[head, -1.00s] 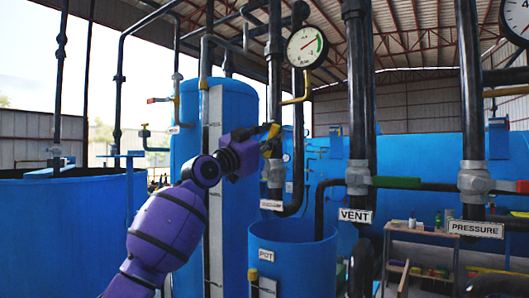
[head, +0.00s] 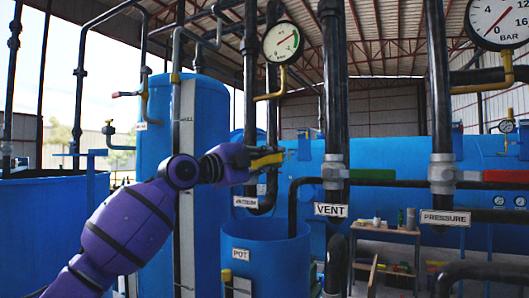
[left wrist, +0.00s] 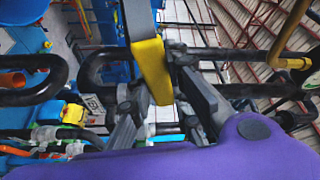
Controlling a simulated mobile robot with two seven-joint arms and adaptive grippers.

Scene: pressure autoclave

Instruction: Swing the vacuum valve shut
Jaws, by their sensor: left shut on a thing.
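The vacuum valve has a yellow lever handle (head: 267,160), which lies nearly level in the head view, on the dark pipe above the small vacuum label (head: 245,201). My left gripper (head: 254,162) is shut on this handle. In the left wrist view the yellow handle (left wrist: 151,70) passes between the two grey fingers of the gripper (left wrist: 160,88). The valve body is mostly hidden behind the gripper in the head view. My right gripper is in neither view.
Right of my left gripper stand the vent pipe with a green handle (head: 372,174) and the pressure pipe with a red handle (head: 505,176). The blue pot (head: 265,262) is below. A round gauge (head: 283,42) hangs above. A tall blue tank (head: 160,130) stands behind my arm.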

